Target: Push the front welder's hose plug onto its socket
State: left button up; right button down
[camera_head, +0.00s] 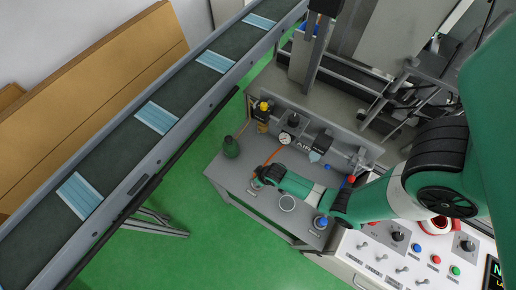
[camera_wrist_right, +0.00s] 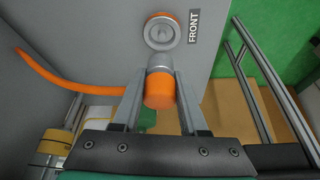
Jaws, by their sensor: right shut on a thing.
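The hose plug (camera_wrist_right: 160,92) has an orange body and a metal collar at its far end. In the right wrist view my right gripper (camera_wrist_right: 160,76) is shut on it, one finger on each side. The socket (camera_wrist_right: 162,31) is a round metal fitting with an orange ring, on a grey panel beside a "FRONT" label (camera_wrist_right: 194,27). The plug's collar shows just below the socket; I cannot tell whether they touch. The orange hose (camera_wrist_right: 60,82) curves in from the left. In the head view my right gripper (camera_head: 261,178) is low over the grey bench, its fingers mostly hidden. My left gripper is not in view.
A conveyor (camera_head: 110,160) with several blue masks runs along the left. A control panel (camera_head: 385,262) is at the lower right.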

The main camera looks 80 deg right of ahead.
jog(key=shift+f+b, duration=2.25)
jog(key=shift+f, duration=0.5)
jog(key=shift+r, duration=0.1)
jog(key=shift+f, duration=0.2)
grip_release()
dwell(0.5)
jog(key=shift+r+p, duration=0.1)
jog(key=shift+p, duration=0.25)
